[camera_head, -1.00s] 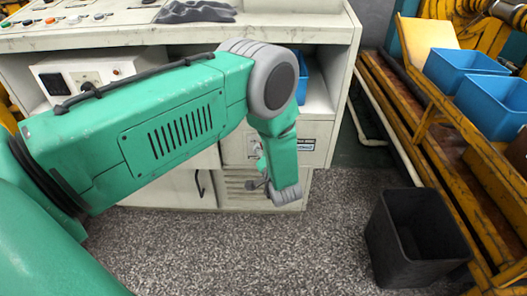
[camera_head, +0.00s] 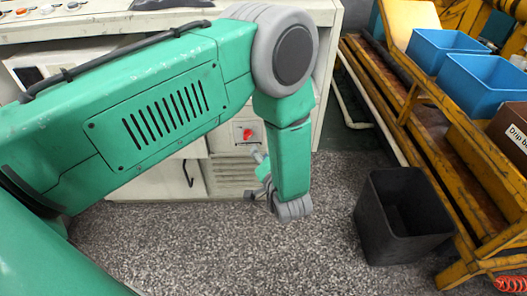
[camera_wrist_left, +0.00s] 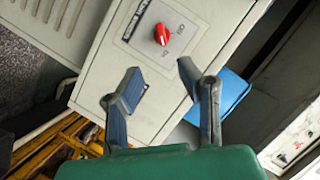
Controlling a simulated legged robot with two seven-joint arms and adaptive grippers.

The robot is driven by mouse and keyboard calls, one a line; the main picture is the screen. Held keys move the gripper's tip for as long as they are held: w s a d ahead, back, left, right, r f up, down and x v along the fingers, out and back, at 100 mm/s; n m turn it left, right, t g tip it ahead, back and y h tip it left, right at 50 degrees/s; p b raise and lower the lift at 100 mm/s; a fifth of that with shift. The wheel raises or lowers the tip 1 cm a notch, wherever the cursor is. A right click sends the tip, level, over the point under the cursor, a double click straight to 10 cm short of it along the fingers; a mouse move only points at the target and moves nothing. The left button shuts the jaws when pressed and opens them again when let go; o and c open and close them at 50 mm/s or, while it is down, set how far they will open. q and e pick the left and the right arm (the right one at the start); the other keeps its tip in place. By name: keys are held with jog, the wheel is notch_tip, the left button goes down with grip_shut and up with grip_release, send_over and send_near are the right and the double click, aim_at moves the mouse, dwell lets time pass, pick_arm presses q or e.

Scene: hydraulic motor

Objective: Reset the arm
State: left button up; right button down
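My left arm (camera_head: 150,105) is green and grey and comes in from the left in the head view. Its forearm hangs down in front of the pale cabinet. My left gripper (camera_head: 258,180) shows small beside the lower end of the forearm, partly hidden by it. In the left wrist view the two blue-grey fingers of the left gripper (camera_wrist_left: 161,78) stand apart with nothing between them. Beyond them is a cabinet panel with a red rotary switch (camera_wrist_left: 161,34). The red switch (camera_head: 247,134) also shows left of the forearm in the head view. My right gripper is not in view.
A black bin (camera_head: 403,215) stands on the speckled floor at right. A yellow rack (camera_head: 425,150) carries blue bins (camera_head: 485,85) and a brown box (camera_head: 510,130). Floor between is clear.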

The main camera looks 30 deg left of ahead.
pick_arm(q)
jog(key=s+f+g+h+p, duration=0.3)
jog(key=s+g+h, duration=0.6)
jog(key=s, duration=2.2)
jog(key=h+p, duration=0.2)
jog(key=shift+s+f+m+p, duration=0.15)
jog(key=shift+s+m+p, duration=0.15)
jog(key=shift+s, duration=0.1)
